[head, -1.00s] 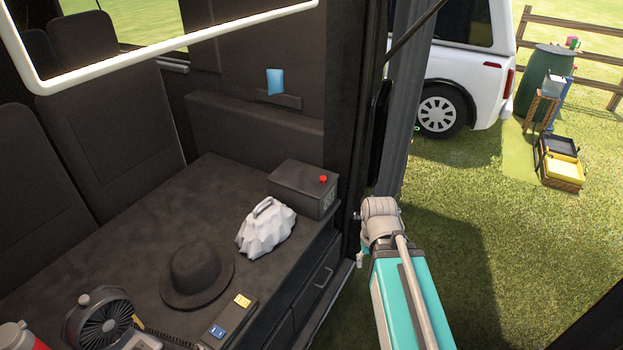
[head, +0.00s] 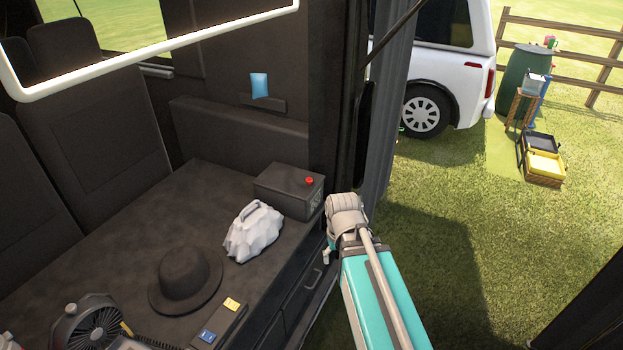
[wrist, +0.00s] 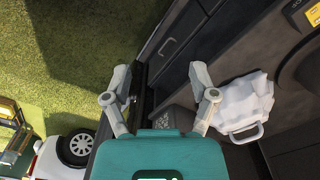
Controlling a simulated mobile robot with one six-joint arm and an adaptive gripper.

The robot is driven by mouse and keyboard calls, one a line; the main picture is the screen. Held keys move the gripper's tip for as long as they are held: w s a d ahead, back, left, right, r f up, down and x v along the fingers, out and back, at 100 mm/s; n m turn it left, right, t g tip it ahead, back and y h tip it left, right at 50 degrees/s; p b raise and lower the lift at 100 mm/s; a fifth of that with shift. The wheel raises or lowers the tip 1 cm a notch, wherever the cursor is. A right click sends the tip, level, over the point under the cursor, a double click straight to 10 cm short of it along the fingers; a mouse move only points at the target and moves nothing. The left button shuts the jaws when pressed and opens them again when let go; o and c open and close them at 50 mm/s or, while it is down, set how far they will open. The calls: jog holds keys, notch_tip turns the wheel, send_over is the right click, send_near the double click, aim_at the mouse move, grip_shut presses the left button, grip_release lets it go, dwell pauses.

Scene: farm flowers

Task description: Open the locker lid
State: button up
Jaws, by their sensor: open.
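A dark box (head: 290,192) with a small red knob (head: 309,181) on its top stands at the back right corner of the dark counter. Its top looks shut. I cannot tell for certain that it is the locker. Below the counter is a dark front with a handle (head: 313,279), also closed. My gripper (wrist: 160,74) is open with nothing between its fingers, outside the counter's edge. In the wrist view the box (wrist: 178,119) shows partly behind the right finger.
A white crumpled bag (head: 253,232) sits on the counter near the box. A black hat (head: 187,282), a fan (head: 95,328) and a strip with yellow and blue tags (head: 217,322) lie further forward. A dark upright post (head: 340,120) stands behind my arm.

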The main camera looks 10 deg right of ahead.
aim_at(309, 179)
jog(key=w+r+n+t+p, duration=0.1)
jog(key=w+r+t+p, duration=0.1)
jog(key=w, duration=1.7)
jog(key=w+r+t+p, duration=0.2)
jog(key=w+r+p, duration=0.1)
jog(key=w, duration=1.6)
jog(key=shift+w+r+n+y, duration=0.4)
jog(key=shift+r, duration=0.4)
jog(key=shift+a+f, duration=0.15)
jog(key=b+x, duration=1.2)
jog(key=x, duration=0.1)
jog(key=shift+w+f+b, duration=0.2)
jog(key=shift+w+b, duration=0.05)
jog(key=shift+b, duration=0.1)
